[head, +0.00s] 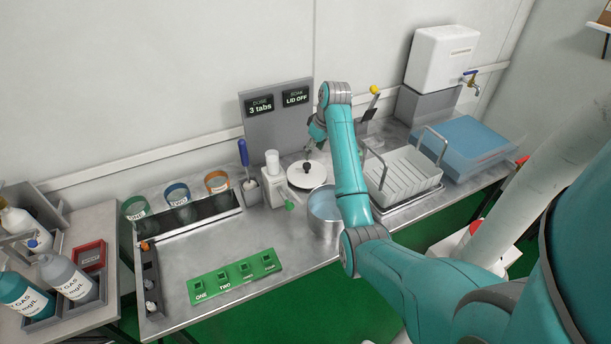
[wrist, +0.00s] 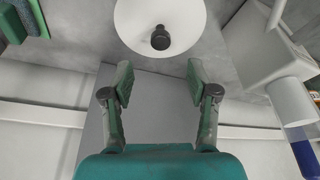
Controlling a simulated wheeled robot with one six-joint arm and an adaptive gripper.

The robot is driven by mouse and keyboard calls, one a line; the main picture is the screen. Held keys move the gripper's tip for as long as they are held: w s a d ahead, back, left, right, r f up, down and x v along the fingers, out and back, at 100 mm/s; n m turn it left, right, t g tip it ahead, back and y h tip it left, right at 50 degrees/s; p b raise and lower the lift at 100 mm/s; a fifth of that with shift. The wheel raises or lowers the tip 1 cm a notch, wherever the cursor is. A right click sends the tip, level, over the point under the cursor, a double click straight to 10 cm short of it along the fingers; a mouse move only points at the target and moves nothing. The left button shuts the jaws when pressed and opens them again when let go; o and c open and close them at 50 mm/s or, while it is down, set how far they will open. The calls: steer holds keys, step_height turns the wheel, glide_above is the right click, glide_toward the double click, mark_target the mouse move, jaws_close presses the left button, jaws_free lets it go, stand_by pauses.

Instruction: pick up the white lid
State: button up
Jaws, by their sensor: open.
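The white lid (head: 299,180) is a round disc with a dark knob in its middle. It lies on the metal worktop, near the grey sign panel. In the wrist view the lid (wrist: 140,22) fills the top middle, with its black knob (wrist: 160,38) facing the camera. My gripper (wrist: 160,82) is open and empty, its two fingers apart below the knob in that view. In the head view my gripper (head: 308,150) is just over the lid's far side, and the arm hides part of that area. The fingers are not around the knob.
A steel pot (head: 324,213) with blue liquid stands in front of the lid. A white dispenser (head: 272,187) is at its left and a white rack (head: 407,178) at its right. The sign panel (head: 279,128) rises behind. The front left worktop is mostly clear around a green numbered block (head: 235,279).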

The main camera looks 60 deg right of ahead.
mark_target(307, 164)
steer(key=x, duration=0.9)
steer(key=shift+w+f, duration=0.15)
steer(key=shift+w, duration=0.05)
jaws_close()
